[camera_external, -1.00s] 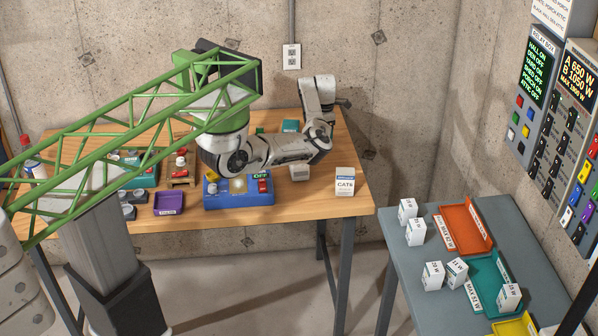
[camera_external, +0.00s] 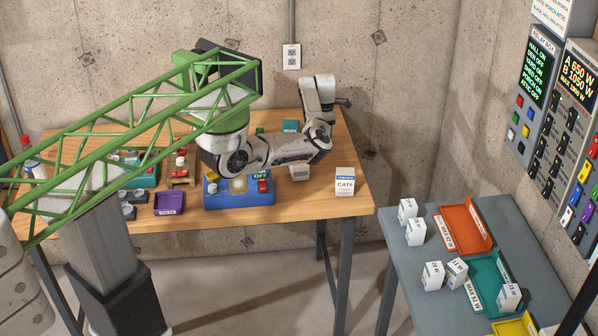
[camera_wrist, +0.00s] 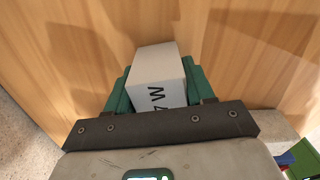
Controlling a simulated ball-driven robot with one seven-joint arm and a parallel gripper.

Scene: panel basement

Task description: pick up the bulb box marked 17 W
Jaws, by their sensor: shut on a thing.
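My gripper (camera_wrist: 157,82) shows in the wrist view with its green fingers shut on a pale box (camera_wrist: 152,62). A dark "W" and part of another character show on the box's near face; the rest of the marking is hidden by the dark gripper bar, so I cannot read the full number. Wood fills most of the view behind the box. In the external view my arm bends over the wooden table (camera_external: 300,200), and the gripper's fingers cannot be made out.
A blue device (camera_external: 235,199), a purple tray (camera_external: 168,204) and a CAT6 box (camera_external: 345,182) stand on the wooden table. The grey table (camera_external: 400,262) at right holds several white boxes, an orange tray (camera_external: 467,222), a teal tray (camera_external: 486,270) and a yellow tray (camera_external: 515,327).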

